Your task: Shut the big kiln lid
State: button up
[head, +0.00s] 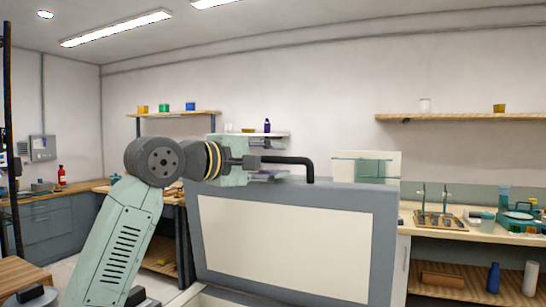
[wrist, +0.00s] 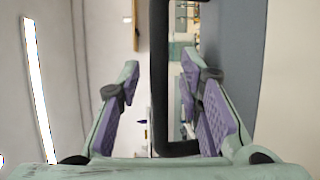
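The big kiln lid (head: 285,238) stands raised and open, a grey frame around a cream inner panel. Its black bar handle (head: 297,160) sticks up from the lid's top edge. In the wrist view the handle (wrist: 159,80) runs upright between the two purple-padded fingers, with a gap on each side. My gripper (head: 268,160) is at the handle's left part in the head view. In the wrist view my gripper (wrist: 162,110) is open around the bar and not closed on it. The kiln body is mostly hidden below the frame.
A wooden bench (head: 424,222) with a rod rack and glassware stands to the right. A wall shelf (head: 470,117) hangs above it. A pale box-like thing (head: 385,163) shows behind the lid. A red bottle (head: 61,175) stands on the left counter.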

jog(key=shift+c, duration=0.5)
grip_shut()
dwell(0.4)
